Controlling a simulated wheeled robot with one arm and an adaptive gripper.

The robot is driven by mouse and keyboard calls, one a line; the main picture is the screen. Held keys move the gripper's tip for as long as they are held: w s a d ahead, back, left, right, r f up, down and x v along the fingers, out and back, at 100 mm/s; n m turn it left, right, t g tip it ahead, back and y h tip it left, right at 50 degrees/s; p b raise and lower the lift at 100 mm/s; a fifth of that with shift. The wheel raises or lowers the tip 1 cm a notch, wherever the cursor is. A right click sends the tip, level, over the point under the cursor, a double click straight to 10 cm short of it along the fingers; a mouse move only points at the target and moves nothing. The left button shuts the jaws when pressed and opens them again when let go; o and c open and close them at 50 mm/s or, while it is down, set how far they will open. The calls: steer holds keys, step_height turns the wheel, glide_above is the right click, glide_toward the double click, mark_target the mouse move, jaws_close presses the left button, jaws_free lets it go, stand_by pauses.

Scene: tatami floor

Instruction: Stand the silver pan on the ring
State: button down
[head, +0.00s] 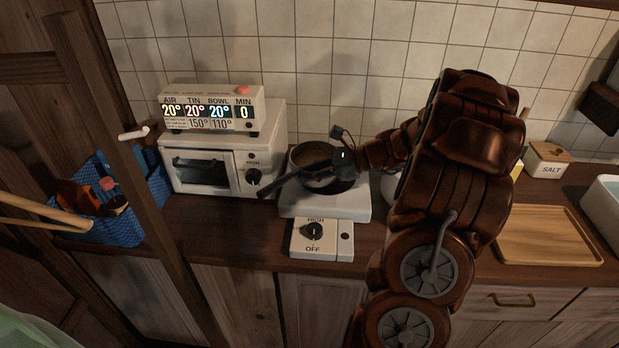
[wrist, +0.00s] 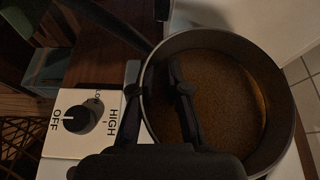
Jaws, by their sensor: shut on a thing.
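The silver pan (head: 300,158) looks dark grey in this light and is over the white hot plate, upright or nearly so, with its dark handle pointing left toward the front. In the wrist view the pan (wrist: 283,95) shows a brownish inside. My gripper (wrist: 170,75) is shut on the pan's near wall, one finger inside and one outside the rim. In the head view my gripper (head: 335,160) is at the pan's right side. The dark ring (head: 346,187) shows only in part below the pan. I cannot tell whether the pan touches it.
The white hot plate (head: 300,205) has a control box (head: 313,240) in front, its knob near OFF. A white toaster oven (head: 215,165) stands left, under a lit display box (head: 210,112). A blue basket (head: 145,210) is farther left. A wooden tray (head: 548,238) and salt box (head: 548,165) are right.

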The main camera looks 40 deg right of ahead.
steer(key=shift+f, duration=0.95)
steer(key=c, duration=1.2)
jaws_free()
steer(key=shift+f, duration=0.1)
steer(key=shift+o, duration=0.2)
